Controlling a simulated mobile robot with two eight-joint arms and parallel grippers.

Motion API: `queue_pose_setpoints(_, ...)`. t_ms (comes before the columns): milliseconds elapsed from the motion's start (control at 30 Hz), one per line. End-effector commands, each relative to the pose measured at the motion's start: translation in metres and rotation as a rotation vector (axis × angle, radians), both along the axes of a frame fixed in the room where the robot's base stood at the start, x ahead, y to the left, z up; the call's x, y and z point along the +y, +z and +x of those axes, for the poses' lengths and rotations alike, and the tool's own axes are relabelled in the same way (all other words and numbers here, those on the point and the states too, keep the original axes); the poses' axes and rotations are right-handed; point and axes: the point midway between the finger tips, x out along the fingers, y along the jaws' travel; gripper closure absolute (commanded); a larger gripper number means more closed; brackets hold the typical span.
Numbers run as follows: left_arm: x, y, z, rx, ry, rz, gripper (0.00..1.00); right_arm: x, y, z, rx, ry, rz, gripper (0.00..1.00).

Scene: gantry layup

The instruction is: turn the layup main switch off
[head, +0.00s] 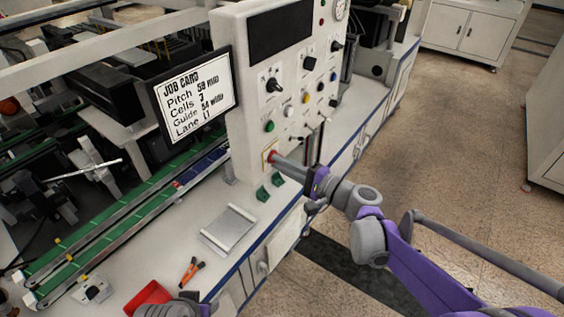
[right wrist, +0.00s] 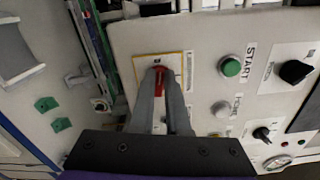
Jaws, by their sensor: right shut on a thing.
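The main switch has a red handle (right wrist: 159,76) on a pale plate with a yellow border (right wrist: 142,63), low on the white control panel. In the head view the yellow-edged plate (head: 266,149) shows at the panel's lower left. My right gripper (head: 275,159) reaches it from the right, and its fingers are shut on the red handle. The fingers hide part of the handle, and I cannot read the position marks. My left gripper is not in view; a grey arm part shows at the bottom edge of the head view.
The green START button (right wrist: 230,67) and a black knob (right wrist: 296,71) sit beside the switch. A job card screen (head: 196,92) stands left of the panel. Two green blocks (head: 270,187), a metal tray (head: 229,229) and a red bin (head: 149,298) are on the bench.

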Motion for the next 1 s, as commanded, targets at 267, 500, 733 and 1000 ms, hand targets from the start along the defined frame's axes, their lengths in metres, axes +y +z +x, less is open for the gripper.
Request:
queue_pose_setpoints(267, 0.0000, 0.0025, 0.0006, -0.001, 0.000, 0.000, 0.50, 0.0001, -0.0020, -0.0003, -0.121, 0.000, -0.089, 1.00)
queue_pose_setpoints(500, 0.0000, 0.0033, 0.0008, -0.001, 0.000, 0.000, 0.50, 0.0001, -0.0027, -0.0003, -0.167, 0.000, -0.122, 1.00)
queue_pose_setpoints(733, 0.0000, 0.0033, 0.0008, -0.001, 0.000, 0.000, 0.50, 0.0000, -0.0030, -0.0002, -0.177, 0.000, -0.129, 1.00)
queue_pose_setpoints(1000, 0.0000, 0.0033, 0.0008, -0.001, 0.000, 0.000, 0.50, 0.0000, -0.0030, -0.0002, -0.176, 0.000, -0.129, 0.81)
